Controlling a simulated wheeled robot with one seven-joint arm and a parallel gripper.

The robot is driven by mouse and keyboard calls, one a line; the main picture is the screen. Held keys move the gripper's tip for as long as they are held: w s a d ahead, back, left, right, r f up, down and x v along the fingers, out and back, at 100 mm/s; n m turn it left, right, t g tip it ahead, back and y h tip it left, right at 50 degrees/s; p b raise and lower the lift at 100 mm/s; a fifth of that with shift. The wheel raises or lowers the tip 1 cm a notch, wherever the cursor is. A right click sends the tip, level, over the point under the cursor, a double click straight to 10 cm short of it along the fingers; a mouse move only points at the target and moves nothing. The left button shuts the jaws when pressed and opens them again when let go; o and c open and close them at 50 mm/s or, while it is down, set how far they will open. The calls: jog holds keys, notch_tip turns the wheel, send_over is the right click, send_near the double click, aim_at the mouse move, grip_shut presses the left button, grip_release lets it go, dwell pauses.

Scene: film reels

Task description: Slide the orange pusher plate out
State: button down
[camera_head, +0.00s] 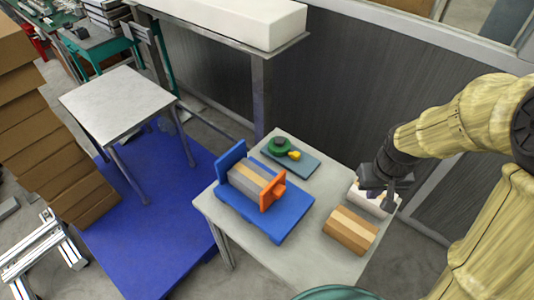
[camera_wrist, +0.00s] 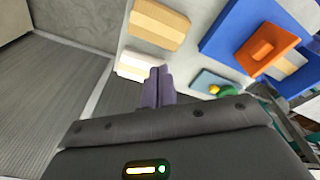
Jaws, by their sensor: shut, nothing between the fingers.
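The orange pusher plate (camera_head: 272,194) stands upright on a blue fixture (camera_head: 287,226), with a small orange knob on its face. A grey and tan block (camera_head: 250,178) lies between it and the fixture's blue end wall (camera_head: 231,158). In the wrist view the orange plate (camera_wrist: 262,52) is at the upper right on the blue base (camera_wrist: 222,30). My gripper (camera_head: 388,199) is over the table's right side, by a white block, well apart from the plate. Its fingers (camera_wrist: 158,72) are together with nothing between them.
The white block (camera_head: 367,200) and a tan striped block (camera_head: 350,229) lie right of the fixture on the grey table (camera_head: 225,213). A blue-grey plate (camera_head: 303,167) behind holds a green round part (camera_head: 279,146) and a yellow piece (camera_head: 294,155). A dark wall stands behind.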

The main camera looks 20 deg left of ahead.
jog(key=w+a+n+p, duration=0.3)
jog(key=w+a, duration=0.1)
jog(key=a, duration=0.4)
jog(key=n+g+h+p, duration=0.1)
jog(key=n+g+p, duration=0.1)
jog(key=n+p, duration=0.5)
send_near(277, 194)
jog(key=shift+n, duration=0.3)
jog(key=w+a, duration=0.1)
jog(key=a, duration=0.1)
jog(key=w+a+b, duration=0.1)
jog(key=w+a, duration=0.1)
jog(key=shift+a, duration=0.1)
jog(key=shift+b, duration=0.3)
notch_tip(277, 194, down, 7)
jog(key=b, duration=0.4)
jog(key=shift+s+r, duration=0.1)
